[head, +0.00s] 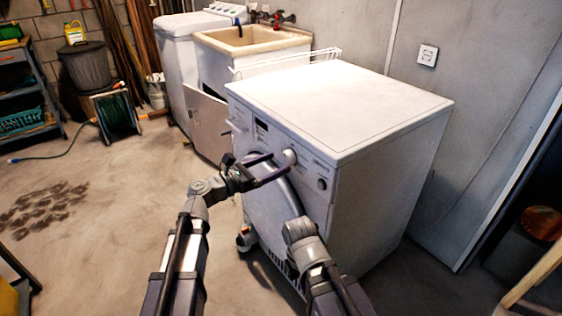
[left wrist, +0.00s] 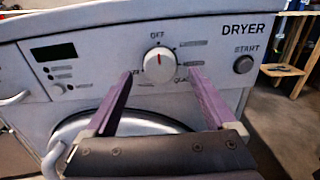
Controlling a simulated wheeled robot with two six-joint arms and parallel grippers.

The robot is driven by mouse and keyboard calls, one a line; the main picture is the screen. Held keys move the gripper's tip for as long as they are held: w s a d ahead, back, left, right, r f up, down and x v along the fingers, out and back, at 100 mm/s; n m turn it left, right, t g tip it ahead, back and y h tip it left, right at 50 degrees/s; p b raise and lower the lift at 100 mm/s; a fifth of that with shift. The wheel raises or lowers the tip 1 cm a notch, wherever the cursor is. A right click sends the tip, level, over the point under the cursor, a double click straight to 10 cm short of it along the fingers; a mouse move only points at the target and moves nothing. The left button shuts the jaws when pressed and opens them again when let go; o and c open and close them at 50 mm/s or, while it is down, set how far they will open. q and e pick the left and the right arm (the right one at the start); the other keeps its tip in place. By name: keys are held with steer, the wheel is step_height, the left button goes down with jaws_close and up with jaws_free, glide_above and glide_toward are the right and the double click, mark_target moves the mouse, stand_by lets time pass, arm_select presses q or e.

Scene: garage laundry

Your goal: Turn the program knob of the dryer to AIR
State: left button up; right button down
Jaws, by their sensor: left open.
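The white dryer (head: 335,115) stands right of centre in the head view, with its control panel towards me. Its round white program knob (left wrist: 159,62) has a red mark near its upper part, towards the OFF label at the top. The other labels around the knob are too small to read, so I cannot pick out AIR. My left gripper (left wrist: 161,75) is open, with one dark purple finger on each side of the knob's lower part; I cannot tell whether they touch it. In the head view the gripper (head: 279,164) is at the knob (head: 289,157). My right gripper does not show.
A START button (left wrist: 243,64) is right of the knob and a dark display (left wrist: 53,52) is left. The round door (left wrist: 110,122) is below the panel. A utility sink (head: 250,42) stands behind the dryer. Open concrete floor lies to the left.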

mark_target(288, 158)
arm_select(q)
steer(key=shift+x, duration=1.45)
steer(key=c, duration=1.4)
